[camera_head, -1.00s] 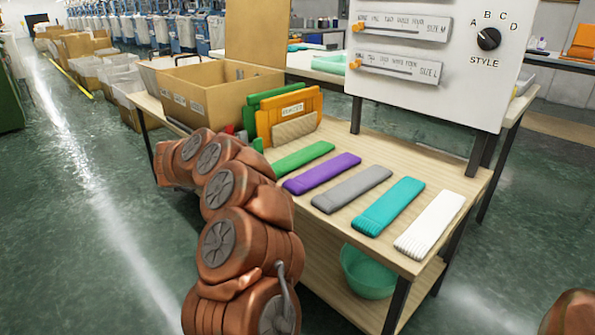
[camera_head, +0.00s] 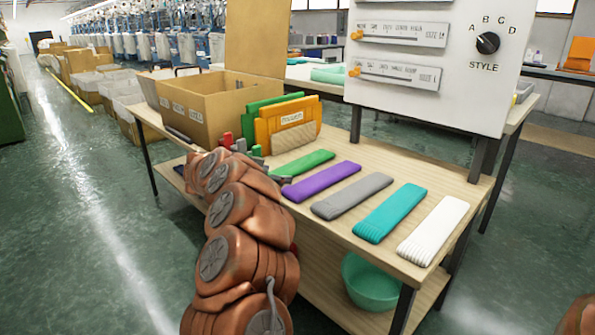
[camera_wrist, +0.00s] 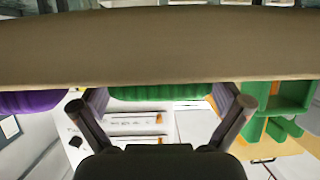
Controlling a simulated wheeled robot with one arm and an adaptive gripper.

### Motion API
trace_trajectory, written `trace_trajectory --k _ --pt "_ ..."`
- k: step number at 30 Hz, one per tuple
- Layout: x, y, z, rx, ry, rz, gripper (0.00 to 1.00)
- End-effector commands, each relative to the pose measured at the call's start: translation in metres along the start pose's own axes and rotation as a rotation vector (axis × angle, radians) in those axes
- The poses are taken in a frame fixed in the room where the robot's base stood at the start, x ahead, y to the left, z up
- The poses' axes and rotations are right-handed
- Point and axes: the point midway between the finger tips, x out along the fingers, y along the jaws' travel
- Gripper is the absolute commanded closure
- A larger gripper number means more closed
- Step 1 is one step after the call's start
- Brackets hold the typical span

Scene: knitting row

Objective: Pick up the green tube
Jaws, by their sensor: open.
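The green tube (camera_head: 304,163) lies flat on the wooden table, behind the purple tube (camera_head: 322,180) in the head view. My gripper (camera_head: 282,180) is at table height by the green tube's near end, mostly hidden behind my arm. In the wrist view my gripper (camera_wrist: 160,112) is open, its two dark fingers spread apart. The green tube (camera_wrist: 160,93) shows between the fingers, its far part hidden by the tan band across the picture. The purple tube (camera_wrist: 32,101) is at the left there. I cannot tell whether the fingers touch the green tube.
Grey (camera_head: 352,197), teal (camera_head: 390,212) and white (camera_head: 433,230) tubes lie in a row on the table. A cardboard box (camera_head: 203,95) and an orange holder (camera_head: 287,125) with green pieces stand behind. A white panel (camera_head: 430,75) stands over the back. A green bowl (camera_head: 370,281) is below.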

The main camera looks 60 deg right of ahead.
Motion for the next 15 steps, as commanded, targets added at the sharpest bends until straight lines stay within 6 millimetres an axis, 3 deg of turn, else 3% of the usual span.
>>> trace_trajectory --k 4,15 --pt "-0.0007 -0.0001 -0.0009 0.001 0.000 0.000 0.02" --pt "-0.0009 -0.0001 -0.0009 0.001 0.000 -0.001 0.41"
